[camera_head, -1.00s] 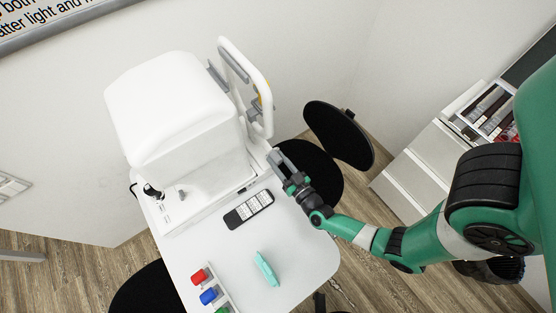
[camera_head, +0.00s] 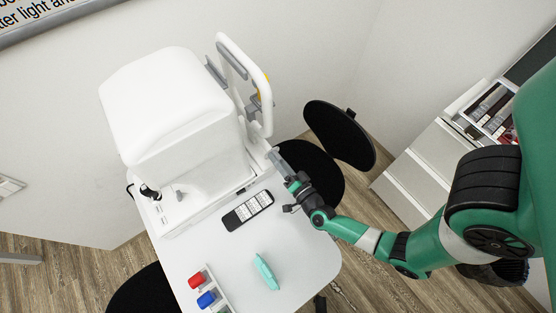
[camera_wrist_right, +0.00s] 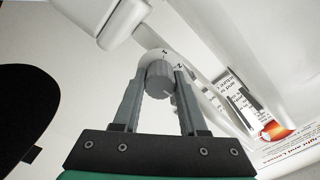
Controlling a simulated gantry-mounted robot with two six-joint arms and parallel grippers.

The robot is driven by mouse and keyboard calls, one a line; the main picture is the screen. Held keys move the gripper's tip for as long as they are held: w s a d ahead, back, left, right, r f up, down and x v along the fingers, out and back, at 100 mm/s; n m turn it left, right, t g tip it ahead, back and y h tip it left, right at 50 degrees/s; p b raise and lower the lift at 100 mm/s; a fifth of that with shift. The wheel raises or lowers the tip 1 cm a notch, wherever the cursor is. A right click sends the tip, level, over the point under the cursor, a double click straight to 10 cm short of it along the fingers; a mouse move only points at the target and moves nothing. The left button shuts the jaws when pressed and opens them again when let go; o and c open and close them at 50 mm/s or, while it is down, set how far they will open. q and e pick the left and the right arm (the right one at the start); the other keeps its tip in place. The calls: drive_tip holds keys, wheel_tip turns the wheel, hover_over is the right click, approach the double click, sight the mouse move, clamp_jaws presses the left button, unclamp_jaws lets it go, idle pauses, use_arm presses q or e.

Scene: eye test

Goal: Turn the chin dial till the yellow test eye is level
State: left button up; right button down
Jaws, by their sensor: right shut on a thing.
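The white eye-test machine (camera_head: 170,110) stands on a white table, with a white head-and-chin frame (camera_head: 262,65) at its right side. A small part of the yellow test eye (camera_head: 262,97) shows behind the frame's upright; I cannot tell whether it is level. My right gripper (camera_head: 277,160) is at the foot of the frame. In the right wrist view its two grey fingers (camera_wrist_right: 160,88) are closed on the ridged grey chin dial (camera_wrist_right: 157,76), one on each side. Numbers show on a pale ring behind the dial. My left gripper is out of view.
White drawers (camera_head: 425,165) stand at the right.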

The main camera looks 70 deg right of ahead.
drive_tip(key=shift+m, duration=0.3)
drive_tip(key=shift+c, duration=2.2)
unclamp_jaws()
drive_tip(key=p+v, duration=0.2)
drive_tip(key=v, duration=0.9)
drive_tip(key=shift+s+a, duration=0.15)
drive_tip(key=shift+s, duration=0.15)
